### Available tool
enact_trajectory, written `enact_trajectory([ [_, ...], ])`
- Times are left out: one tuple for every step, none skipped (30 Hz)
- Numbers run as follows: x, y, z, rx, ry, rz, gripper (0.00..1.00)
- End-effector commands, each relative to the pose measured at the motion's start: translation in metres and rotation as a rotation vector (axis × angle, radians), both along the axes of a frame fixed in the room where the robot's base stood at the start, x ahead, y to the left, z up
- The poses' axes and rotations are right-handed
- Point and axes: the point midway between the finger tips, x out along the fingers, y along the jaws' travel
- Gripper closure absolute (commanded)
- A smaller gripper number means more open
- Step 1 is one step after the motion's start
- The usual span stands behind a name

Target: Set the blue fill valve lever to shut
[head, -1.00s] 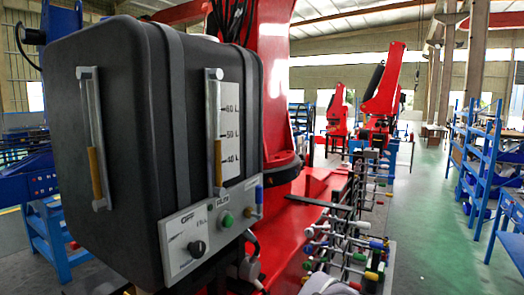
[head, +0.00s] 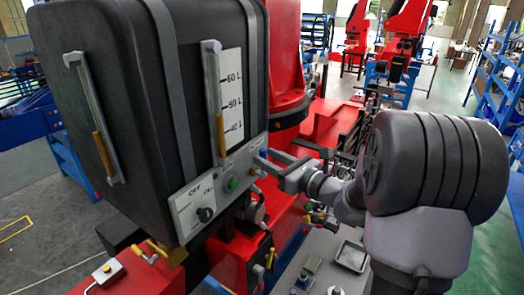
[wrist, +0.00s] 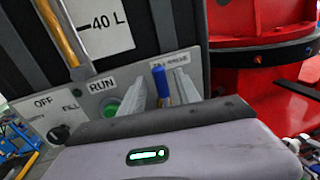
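The blue fill valve lever (wrist: 161,84) stands nearly upright at the right end of the panel in the wrist view. It also shows in the head view (head: 263,154), small and partly covered by my gripper (head: 275,160). In the wrist view my gripper (wrist: 163,90) has its two fingers apart, one on each side of the lever. I cannot tell whether either finger touches it. The black tank (head: 110,110) carries a sight gauge (head: 213,100) with an amber column ending a little below the 50 L mark.
The grey control panel (head: 190,205) has a black knob (head: 205,214) and a green button (head: 232,183) left of the lever. A red column (wrist: 262,65) stands close on the right. A small grey tray (head: 351,256) lies below my arm. Green floor is open at the far right.

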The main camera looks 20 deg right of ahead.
Motion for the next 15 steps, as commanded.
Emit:
enact_trajectory([
  [0.008,0.004,0.001,0.000,0.000,0.003,0.61],
  [0.011,0.005,0.001,-0.001,0.000,0.002,0.61],
  [0.016,0.007,0.001,-0.001,0.000,0.002,0.61],
  [0.018,0.008,0.001,-0.001,0.000,0.002,0.61],
  [0.020,0.008,0.000,-0.001,0.000,0.001,0.61],
  [0.022,0.009,0.000,-0.001,0.000,0.001,0.61],
  [0.024,0.010,0.000,-0.001,-0.001,0.000,0.61],
  [0.024,0.010,0.000,-0.001,0.000,0.000,0.61],
  [0.025,0.010,0.000,-0.001,0.000,0.000,0.61],
  [0.025,0.010,0.000,-0.001,0.000,0.000,0.61],
  [0.025,0.010,0.000,-0.001,0.000,0.000,0.61],
  [0.025,0.010,0.000,-0.001,0.000,0.000,0.61],
  [0.025,0.010,0.000,-0.001,0.000,0.000,0.61],
  [0.025,0.010,0.000,-0.001,0.000,0.000,0.61],
  [0.025,0.010,0.000,-0.001,0.000,0.000,0.65],
])
